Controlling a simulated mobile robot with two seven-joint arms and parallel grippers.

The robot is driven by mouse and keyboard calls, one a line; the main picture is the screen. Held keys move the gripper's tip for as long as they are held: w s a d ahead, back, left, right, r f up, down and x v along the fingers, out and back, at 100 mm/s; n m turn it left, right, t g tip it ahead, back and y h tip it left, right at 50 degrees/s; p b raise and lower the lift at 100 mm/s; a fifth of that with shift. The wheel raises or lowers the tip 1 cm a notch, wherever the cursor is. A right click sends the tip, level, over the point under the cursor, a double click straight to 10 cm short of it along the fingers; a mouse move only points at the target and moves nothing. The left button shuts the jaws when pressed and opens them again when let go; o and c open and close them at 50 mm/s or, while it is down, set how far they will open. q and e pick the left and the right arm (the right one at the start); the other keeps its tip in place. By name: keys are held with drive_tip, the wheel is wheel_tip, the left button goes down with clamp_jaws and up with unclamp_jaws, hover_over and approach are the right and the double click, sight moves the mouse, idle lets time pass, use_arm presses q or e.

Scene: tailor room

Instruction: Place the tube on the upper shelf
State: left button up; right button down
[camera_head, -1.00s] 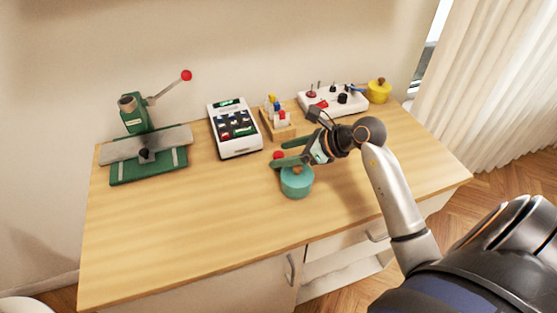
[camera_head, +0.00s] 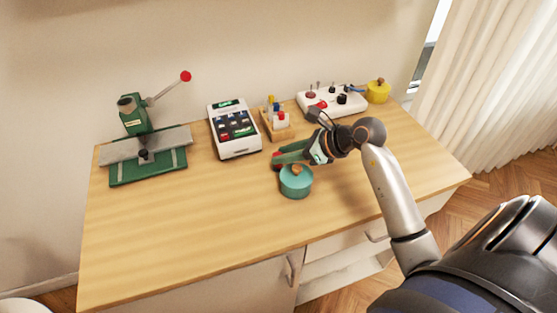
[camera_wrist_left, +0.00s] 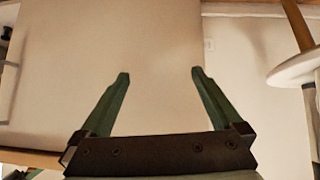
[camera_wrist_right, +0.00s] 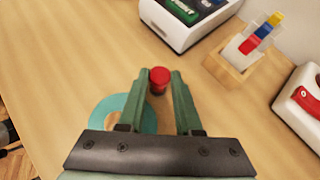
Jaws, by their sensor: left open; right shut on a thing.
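The tube, seen mainly as a red cap (camera_wrist_right: 159,76), is between the closed fingertips of my right gripper (camera_wrist_right: 160,84) in the right wrist view. The fingers hide most of the tube's body. My left gripper (camera_wrist_left: 160,85) is open and empty in the left wrist view, in front of a plain pale surface. Below the tabletop's right front, an open white shelf (camera_head: 343,264) shows partly; I cannot tell whether it is the upper one.
Behind are a wooden rack (camera_head: 279,133) with several colour-capped pieces, a white keypad device (camera_head: 234,130) and a white control box (camera_head: 331,101). A green press (camera_head: 147,160) stands left. The tabletop's front left is clear.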

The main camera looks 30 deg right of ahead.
drive_tip(key=shift+r, duration=0.1)
drive_tip(key=shift+r, duration=0.45)
wheel_tip(320, 180, up, 3)
drive_tip(key=shift+s+f, duration=0.15)
drive_tip(key=s+r, duration=0.2)
drive_tip(key=s+a+r, duration=0.1)
drive_tip(key=s+r, duration=0.1)
drive_tip(key=r, duration=0.1)
drive_tip(key=shift+s+p, duration=0.15)
drive_tip(key=shift+p, duration=0.15)
use_arm(q)
wheel_tip(320, 180, up, 9)
drive_tip(key=s+a+p, duration=0.1)
drive_tip(key=a+p, duration=0.1)
drive_tip(key=p, duration=0.7)
drive_tip(key=shift+f+y, duration=0.2)
drive_tip(key=shift+y, duration=0.1)
use_arm(e)
drive_tip(key=s+a+r, duration=0.2)
drive_tip(key=s+r, duration=0.2)
drive_tip(key=s, duration=0.5)
drive_tip(key=shift+a+r, duration=0.15)
drive_tip(key=shift+a, duration=0.05)
